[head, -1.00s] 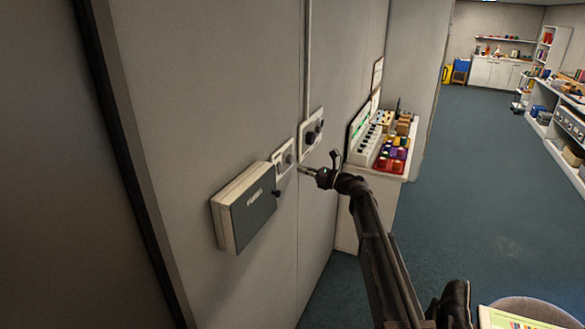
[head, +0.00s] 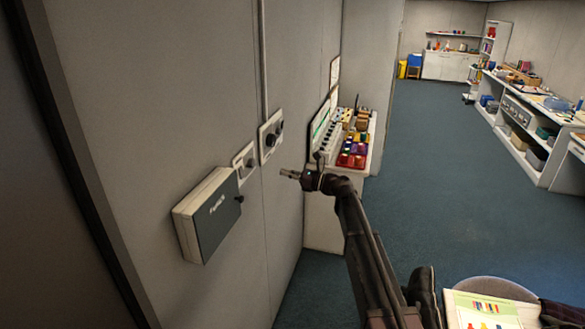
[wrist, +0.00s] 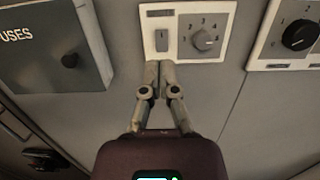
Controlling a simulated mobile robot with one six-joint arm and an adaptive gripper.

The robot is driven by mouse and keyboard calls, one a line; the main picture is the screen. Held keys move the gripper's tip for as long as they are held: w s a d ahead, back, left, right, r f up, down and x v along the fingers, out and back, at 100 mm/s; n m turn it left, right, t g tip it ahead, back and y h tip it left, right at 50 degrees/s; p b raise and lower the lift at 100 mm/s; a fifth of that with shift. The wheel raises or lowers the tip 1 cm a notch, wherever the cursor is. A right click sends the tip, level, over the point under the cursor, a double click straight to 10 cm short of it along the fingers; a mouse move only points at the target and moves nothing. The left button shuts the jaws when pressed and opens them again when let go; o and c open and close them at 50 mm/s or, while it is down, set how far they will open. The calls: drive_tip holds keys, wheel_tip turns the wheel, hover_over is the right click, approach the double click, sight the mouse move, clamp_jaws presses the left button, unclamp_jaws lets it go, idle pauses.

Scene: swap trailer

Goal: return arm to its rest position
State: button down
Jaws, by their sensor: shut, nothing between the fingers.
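My gripper (head: 285,173) is at the end of my arm, which reaches up from the lower right in the head view. Its fingers are shut with nothing between them. In the wrist view the closed fingertips (wrist: 166,66) show just below a white wall panel (wrist: 150,50) with a slot-like switch (wrist: 162,40) and a grey numbered knob (wrist: 204,40). In the head view the gripper stands off to the right of this panel (head: 244,162), apart from it.
A fuse box (head: 207,215) is on the wall, left of the panel. A second panel with a black knob (wrist: 298,36) is on the right. A counter with colourful items (head: 352,150) stands beyond. Blue floor (head: 430,190) is open to the right. A round seat or table (head: 495,287) is near.

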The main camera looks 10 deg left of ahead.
drive_tip(key=s+d+f+n+h+b, duration=0.2)
drive_tip(key=s+d+f+n+h, duration=0.3)
drive_tip(key=s+d+f, duration=0.4)
drive_tip(key=s+d+f+n+h+b, duration=0.3)
drive_tip(key=s+d+f+n+h, duration=0.25)
drive_tip(key=d+f, duration=0.35)
drive_tip(key=s+d+f+n+h+b, duration=0.1)
drive_tip(key=s+d+f+n+h, duration=0.1)
drive_tip(key=s+d, duration=0.3)
drive_tip(key=s+d+f+n+g+h+b, duration=0.1)
drive_tip(key=s+d+f+n+h, duration=0.2)
drive_tip(key=d, duration=0.6)
drive_tip(key=s+d+f+n+h+b, duration=0.1)
drive_tip(key=s+d+f+n+h, duration=0.2)
drive_tip(key=s+d+f, duration=0.3)
drive_tip(key=shift+s+d+h, duration=0.45)
drive_tip(key=shift+s+d, duration=0.1)
